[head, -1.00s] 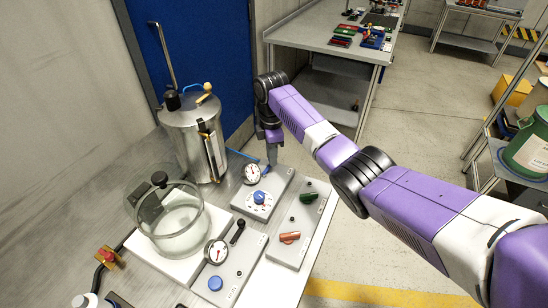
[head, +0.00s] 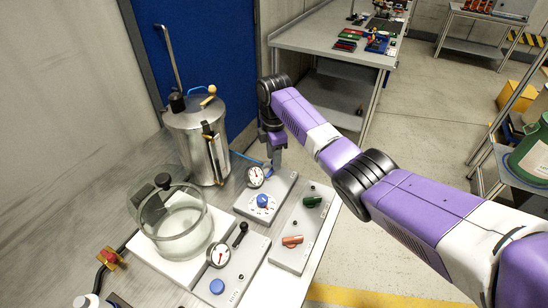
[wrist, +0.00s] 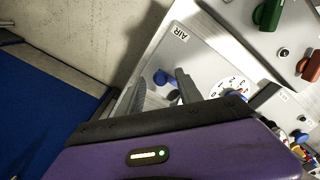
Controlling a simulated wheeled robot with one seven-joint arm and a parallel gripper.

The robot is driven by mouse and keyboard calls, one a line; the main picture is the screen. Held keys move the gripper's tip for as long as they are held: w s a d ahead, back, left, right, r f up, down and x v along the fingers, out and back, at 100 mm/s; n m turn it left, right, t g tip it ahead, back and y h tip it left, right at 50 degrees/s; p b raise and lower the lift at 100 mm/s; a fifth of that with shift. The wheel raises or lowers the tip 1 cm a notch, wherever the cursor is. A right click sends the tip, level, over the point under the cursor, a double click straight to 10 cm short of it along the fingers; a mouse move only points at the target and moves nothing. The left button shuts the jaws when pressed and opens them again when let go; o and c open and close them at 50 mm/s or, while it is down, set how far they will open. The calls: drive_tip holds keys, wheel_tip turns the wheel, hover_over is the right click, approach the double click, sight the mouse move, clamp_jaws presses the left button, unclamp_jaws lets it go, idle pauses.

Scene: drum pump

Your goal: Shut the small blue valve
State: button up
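The small blue valve (wrist: 163,78) has a blue lever and sits on the grey panel (wrist: 205,60) marked AIR, shown in the wrist view. In the head view it is mostly hidden behind my gripper (head: 276,166), which points down at the panel's far edge, beside the round gauge (head: 255,177). I cannot tell whether a finger touches the valve.
A blue dial knob (head: 263,201) stands nearer on the same panel. A panel to its right carries a green handle (head: 312,202) and an orange handle (head: 292,241). A steel drum (head: 198,140) and a glass vessel (head: 180,225) stand to the left. A blue hose (head: 245,157) runs behind.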

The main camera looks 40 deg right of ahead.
drive_tip(key=shift+r+b, duration=0.6)
drive_tip(key=shift+r, duration=3.3)
drive_tip(key=shift+f, duration=0.1)
